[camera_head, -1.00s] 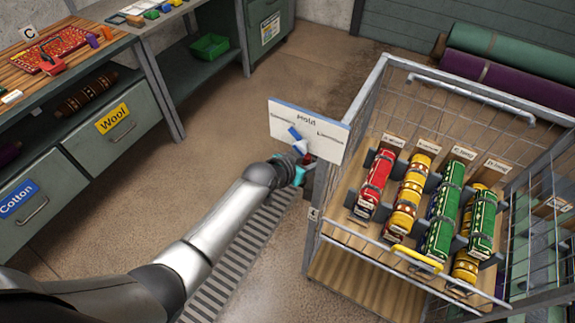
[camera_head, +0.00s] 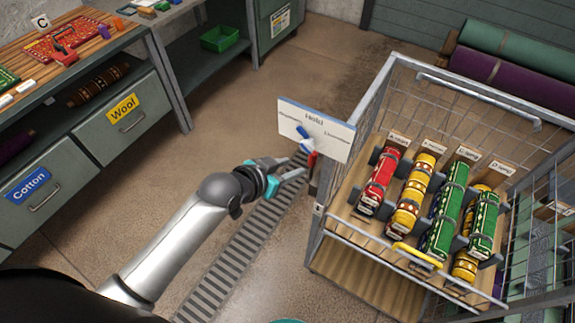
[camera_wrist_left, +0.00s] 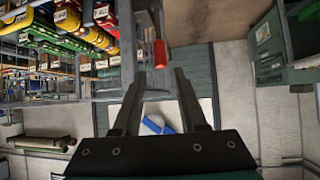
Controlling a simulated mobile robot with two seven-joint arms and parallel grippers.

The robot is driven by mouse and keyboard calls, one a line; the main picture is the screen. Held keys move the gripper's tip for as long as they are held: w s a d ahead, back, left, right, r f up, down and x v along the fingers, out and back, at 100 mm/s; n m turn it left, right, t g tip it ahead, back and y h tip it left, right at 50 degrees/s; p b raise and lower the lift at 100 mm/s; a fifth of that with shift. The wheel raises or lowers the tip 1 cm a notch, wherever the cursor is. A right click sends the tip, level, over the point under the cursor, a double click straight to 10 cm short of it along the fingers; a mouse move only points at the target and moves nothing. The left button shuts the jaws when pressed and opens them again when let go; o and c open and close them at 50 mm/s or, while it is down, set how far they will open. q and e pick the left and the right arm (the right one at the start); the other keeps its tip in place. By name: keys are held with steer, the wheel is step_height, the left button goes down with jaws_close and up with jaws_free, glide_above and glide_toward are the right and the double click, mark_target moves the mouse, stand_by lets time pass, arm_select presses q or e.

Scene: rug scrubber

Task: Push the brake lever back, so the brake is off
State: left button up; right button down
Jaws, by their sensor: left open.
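The brake lever has a red grip (camera_head: 312,160) and stands by the near left corner post of the wire cart, just under the white sign. In the left wrist view the red grip (camera_wrist_left: 160,53) shows upright, just beyond the fingertips and roughly between their lines. My left gripper (camera_head: 294,167) is open and empty, its fingers pointing at the lever from the left with a small gap apparent. Both dark fingers (camera_wrist_left: 159,78) show in the wrist view. Whether they touch the lever is unclear. My right gripper is not in view.
The white "Hold" sign (camera_head: 335,142) with a blue pointer (camera_head: 305,136) stands above the lever. The wire cart (camera_head: 345,245) holds red, yellow and green rolls. A floor grating (camera_head: 235,258) runs under my arm. Drawers (camera_head: 118,120) line the left; open floor lies between.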

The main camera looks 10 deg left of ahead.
mark_target(310, 162)
arm_select(q)
steer(key=shift+s+r, duration=0.15)
steer(key=shift+c, duration=0.6)
steer(key=shift+f+b, duration=0.3)
steer(key=shift+c, duration=0.8)
steer(key=s+f+n+h+b, duration=0.1)
steer(key=n+b, duration=0.1)
steer(key=s+f+n+t+b, duration=0.1)
steer(key=n+b, duration=0.1)
steer(key=b, duration=0.1)
steer(key=s+f+n+t+h+b, duration=0.1)
steer(key=f+n+b, duration=0.1)
steer(key=n, duration=0.1)
steer(key=shift+s+f+h, duration=0.1)
steer(key=shift+s+h, duration=0.05)
steer(key=shift+h, duration=0.15)
jaws_close()
steer(key=s+a+f+n+t+b, duration=0.2)
steer(key=s+a+n+t+b, duration=0.2)
steer(key=n+b, duration=0.5)
steer(key=w+d, duration=0.2)
steer(key=w, duration=0.2)
steer(key=w+d+n+p, duration=0.1)
steer(key=w+d, duration=0.1)
steer(key=w, duration=0.2)
steer(key=w+d+n+p, duration=0.1)
steer(key=w+d, duration=0.1)
steer(key=w, duration=0.2)
steer(key=shift+w+d, duration=0.25)
steer(key=shift+d, duration=0.05)
